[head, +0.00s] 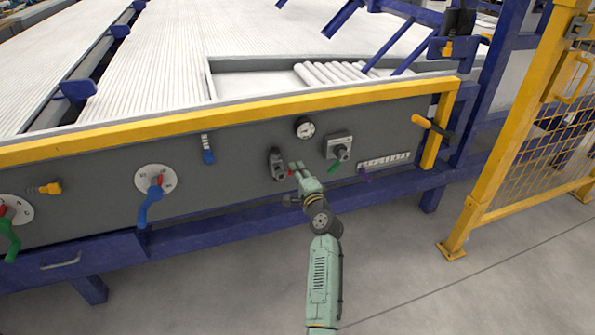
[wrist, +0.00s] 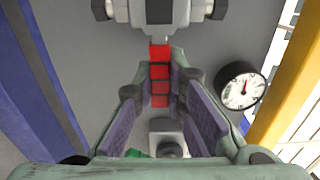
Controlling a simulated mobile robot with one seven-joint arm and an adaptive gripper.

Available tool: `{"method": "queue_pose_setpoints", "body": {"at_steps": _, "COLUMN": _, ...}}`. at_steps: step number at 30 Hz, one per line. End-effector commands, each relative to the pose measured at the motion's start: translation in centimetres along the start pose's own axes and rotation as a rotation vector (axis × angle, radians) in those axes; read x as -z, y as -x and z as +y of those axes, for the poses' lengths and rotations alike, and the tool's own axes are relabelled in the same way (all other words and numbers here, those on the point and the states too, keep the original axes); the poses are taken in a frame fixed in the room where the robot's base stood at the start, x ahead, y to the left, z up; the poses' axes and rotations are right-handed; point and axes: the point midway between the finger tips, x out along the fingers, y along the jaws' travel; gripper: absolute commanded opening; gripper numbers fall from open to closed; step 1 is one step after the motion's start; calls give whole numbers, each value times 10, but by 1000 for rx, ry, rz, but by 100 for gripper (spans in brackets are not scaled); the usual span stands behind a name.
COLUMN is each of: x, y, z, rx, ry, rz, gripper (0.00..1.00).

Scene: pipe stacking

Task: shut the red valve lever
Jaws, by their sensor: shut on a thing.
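The red valve lever (wrist: 160,74) runs down the middle of the wrist view, from the grey valve body (wrist: 152,12) at the top to between my fingers. My gripper (wrist: 158,88) has its purple-padded fingers on either side of the lever and is shut on it. In the head view, my gripper (head: 300,168) is at the grey panel, just right of the dark valve body (head: 278,164). Only a small red bit of the lever (head: 291,173) shows there; the fingers hide the rest.
A round gauge (head: 305,127) sits above my gripper. A grey switch box (head: 338,146) and a green handle (head: 334,168) are close on the right. A blue-handled valve (head: 151,202) is further left. A yellow rail (head: 240,116) runs above the panel.

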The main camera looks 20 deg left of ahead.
Motion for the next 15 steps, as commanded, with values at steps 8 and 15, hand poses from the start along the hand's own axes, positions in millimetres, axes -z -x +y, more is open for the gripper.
{"method": "queue_pose_setpoints", "body": {"at_steps": 8, "x": 0, "y": 0, "z": -1, "rx": 2, "ry": -7, "rz": 1, "gripper": 0}}
{"method": "queue_pose_setpoints", "body": {"at_steps": 15, "x": 0, "y": 0, "z": 0, "rx": 1, "ry": -5, "rz": 0, "gripper": 27}}
